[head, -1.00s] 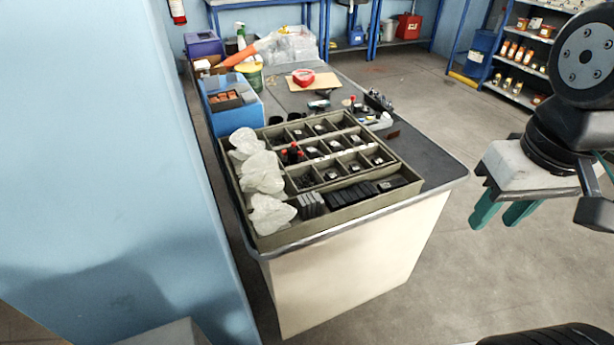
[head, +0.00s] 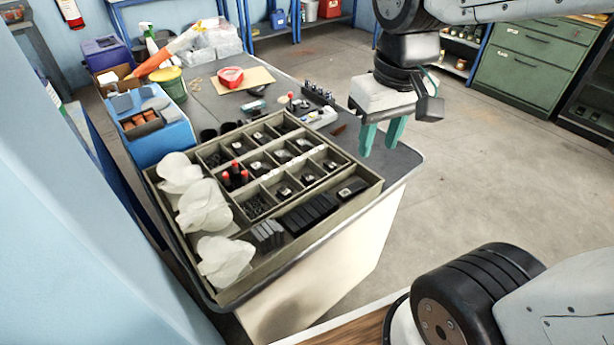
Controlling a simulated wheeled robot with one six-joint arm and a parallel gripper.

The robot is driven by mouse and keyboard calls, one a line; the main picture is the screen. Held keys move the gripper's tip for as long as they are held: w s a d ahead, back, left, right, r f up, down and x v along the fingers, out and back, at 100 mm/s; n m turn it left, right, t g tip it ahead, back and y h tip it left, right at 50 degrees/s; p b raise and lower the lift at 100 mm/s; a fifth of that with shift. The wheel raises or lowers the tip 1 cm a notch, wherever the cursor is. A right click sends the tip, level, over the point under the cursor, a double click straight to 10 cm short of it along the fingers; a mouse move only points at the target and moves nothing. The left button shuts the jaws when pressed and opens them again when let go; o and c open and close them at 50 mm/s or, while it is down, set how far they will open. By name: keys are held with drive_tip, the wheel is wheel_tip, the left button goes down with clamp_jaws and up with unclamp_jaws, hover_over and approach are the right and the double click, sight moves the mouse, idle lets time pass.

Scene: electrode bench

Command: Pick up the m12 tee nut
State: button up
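I cannot single out the m12 tee nut. A shallow olive-grey tray (head: 312,240) on the bench has several small compartments holding small dark parts, some with pale labels or tops. They are too small to tell apart. My gripper (head: 378,151) has two teal fingers pointing down, apart with nothing between them. In the picture it is to the right of the tray, in front of the bench's right end. Its height above the bench is hard to tell.
White crumpled bags (head: 203,208) fill the tray's left side. Red-tipped black pieces (head: 235,174) stand up in a compartment. Dark blocks (head: 306,212) lie along the near side. A blue box (head: 172,139) stands behind left. A red object (head: 230,76) lies farther back. Clear floor is on the right.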

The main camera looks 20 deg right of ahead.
drive_tip(key=w+a+f, duration=0.1)
drive_tip(key=w+f, duration=0.3)
drive_tip(key=w, duration=0.5)
drive_tip(key=n+g, duration=0.1)
drive_tip(key=n, duration=0.1)
hover_over(308, 177)
drive_tip(key=f, duration=1.6)
drive_tip(key=shift+w+a+f, duration=0.15)
drive_tip(key=shift+w+f, duration=0.15)
drive_tip(key=shift+w, duration=0.1)
drive_tip(key=f, duration=0.7)
drive_tip(key=shift+s+f, duration=0.3)
drive_tip(key=c, duration=0.7)
